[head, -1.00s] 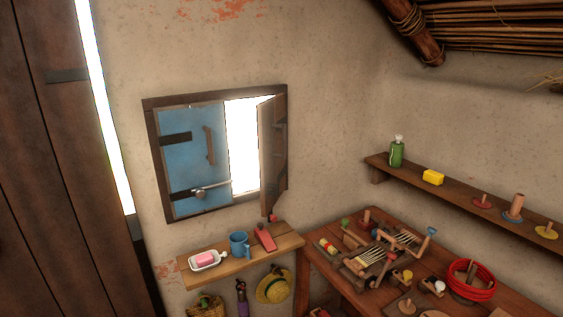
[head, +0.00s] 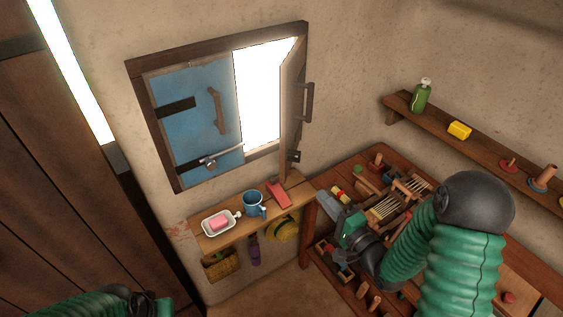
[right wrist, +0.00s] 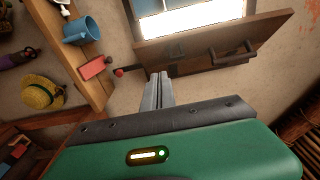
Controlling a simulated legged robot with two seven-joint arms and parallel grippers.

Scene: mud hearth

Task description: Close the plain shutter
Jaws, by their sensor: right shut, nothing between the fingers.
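The plain wooden shutter (head: 291,110) hangs on the right side of the window and stands open, swung into the room, with a bright gap beside it. Its dark handle (head: 308,101) faces right. In the right wrist view the shutter (right wrist: 190,48) crosses the top, with its handle (right wrist: 231,56) at the right. The blue shutter (head: 190,120) covers the left half of the window. My right gripper (head: 329,203) is shut and empty, below and right of the plain shutter. In the right wrist view its fingers (right wrist: 157,90) point toward the shutter's lower edge, apparently apart from it.
A small shelf (head: 240,232) below the window holds a soap dish (head: 220,223), a blue mug (head: 253,203) and a red object (head: 278,193). A cluttered workbench (head: 335,168) stands under my right arm. A wall shelf (head: 395,105) is at the right.

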